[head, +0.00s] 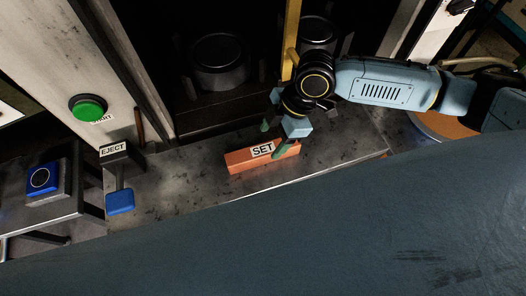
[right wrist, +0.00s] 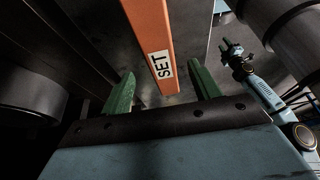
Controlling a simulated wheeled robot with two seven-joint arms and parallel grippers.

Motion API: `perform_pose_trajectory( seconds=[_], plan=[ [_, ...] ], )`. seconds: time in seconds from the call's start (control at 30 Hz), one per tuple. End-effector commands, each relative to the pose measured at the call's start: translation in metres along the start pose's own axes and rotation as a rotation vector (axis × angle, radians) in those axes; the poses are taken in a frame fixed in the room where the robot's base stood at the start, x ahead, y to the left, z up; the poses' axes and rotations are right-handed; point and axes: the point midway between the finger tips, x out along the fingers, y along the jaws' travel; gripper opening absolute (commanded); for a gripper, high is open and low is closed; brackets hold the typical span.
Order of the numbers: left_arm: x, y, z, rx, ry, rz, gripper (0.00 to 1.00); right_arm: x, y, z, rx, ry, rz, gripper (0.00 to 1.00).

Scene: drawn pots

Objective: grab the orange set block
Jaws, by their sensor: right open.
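The orange set block (head: 237,162) is a long bar with a white SET label, lying on the grey metal ledge (head: 190,188) in the head view. My right gripper (head: 272,140) is over its right part, with its green fingers spread. In the right wrist view the orange block (right wrist: 151,25) runs up from between the two green fingers (right wrist: 163,90). I see no clear contact between fingers and block. A light-blue arm with a dark end (right wrist: 237,60) shows at the right of that view. It may be my left one, and its jaw state is unclear.
Left of the block are a blue-ended EJECT lever (head: 120,201), a green START button (head: 88,107) and a blue button (head: 42,179). Dark round pots (head: 219,62) stand in the recess behind. A yellow upright bar (head: 291,35) is close behind my right gripper.

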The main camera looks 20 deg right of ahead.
Motion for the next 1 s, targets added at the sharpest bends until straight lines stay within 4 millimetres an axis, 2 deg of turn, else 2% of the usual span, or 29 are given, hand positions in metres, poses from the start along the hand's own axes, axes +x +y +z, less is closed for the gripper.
perform_pose_trajectory(
  seconds=[0.17, 0.4, 0.7, 1.0],
  plan=[
    [-0.001, 0.0, 0.0, 0.0, 0.0, 0.0, 0.36, 0.016, -0.002, -0.003, 0.0, 0.001, -0.003, 0.62],
    [0.0, 0.0, 0.0, 0.001, 0.001, 0.0, 0.36, 0.049, -0.002, -0.005, 0.0, 0.0, -0.002, 0.62],
    [0.0, 0.0, 0.0, 0.001, 0.001, 0.0, 0.36, 0.054, -0.002, -0.005, 0.0, 0.0, 0.0, 0.62],
    [0.0, 0.0, -0.001, 0.001, 0.001, 0.0, 0.36, 0.054, -0.002, -0.005, 0.0, 0.0, 0.0, 0.24]
  ],
)
